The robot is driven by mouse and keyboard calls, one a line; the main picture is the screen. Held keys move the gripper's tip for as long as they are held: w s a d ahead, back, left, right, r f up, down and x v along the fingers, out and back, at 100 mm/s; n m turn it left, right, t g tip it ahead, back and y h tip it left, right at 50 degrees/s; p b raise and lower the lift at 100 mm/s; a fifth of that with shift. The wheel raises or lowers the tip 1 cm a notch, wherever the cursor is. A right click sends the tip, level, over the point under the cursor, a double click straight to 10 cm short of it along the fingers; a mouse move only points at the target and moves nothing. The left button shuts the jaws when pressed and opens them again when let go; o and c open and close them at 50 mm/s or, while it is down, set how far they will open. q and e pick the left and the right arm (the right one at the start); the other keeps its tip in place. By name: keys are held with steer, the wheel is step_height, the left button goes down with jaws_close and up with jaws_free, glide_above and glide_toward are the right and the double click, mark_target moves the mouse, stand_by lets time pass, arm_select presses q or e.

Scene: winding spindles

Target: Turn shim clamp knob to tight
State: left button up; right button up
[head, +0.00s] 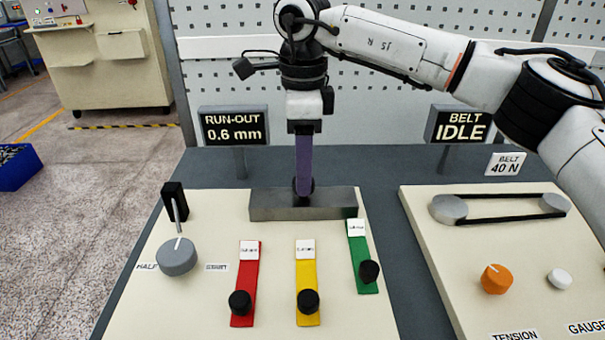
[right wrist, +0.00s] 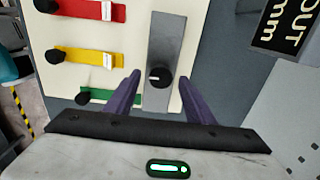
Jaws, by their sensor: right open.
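The black round knob (right wrist: 160,76) sits on a grey metal block (right wrist: 163,30), and a small pale mark shows on its face in the right wrist view. I take it to be the shim clamp knob; no label on it is readable. The block (head: 265,205) lies at the back of the left cream panel in the head view. My right gripper (head: 304,190) points straight down over the block, its purple fingers largely hiding the knob. In the right wrist view its open fingers (right wrist: 160,72) are on either side of the knob, with gaps. My left gripper is out of view.
Red (head: 245,280), yellow (head: 306,275) and green (head: 362,255) strips with black knobs lie in front of the block. A grey dial (head: 177,257) stands left. Signs read "RUN-OUT 0.6 mm" (head: 234,127) and "BELT IDLE" (head: 459,125). A belt panel with an orange knob (head: 496,279) is right.

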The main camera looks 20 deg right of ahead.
steer(key=shift+f, duration=1)
steer(key=shift+c, duration=0.2)
steer(key=c, duration=1)
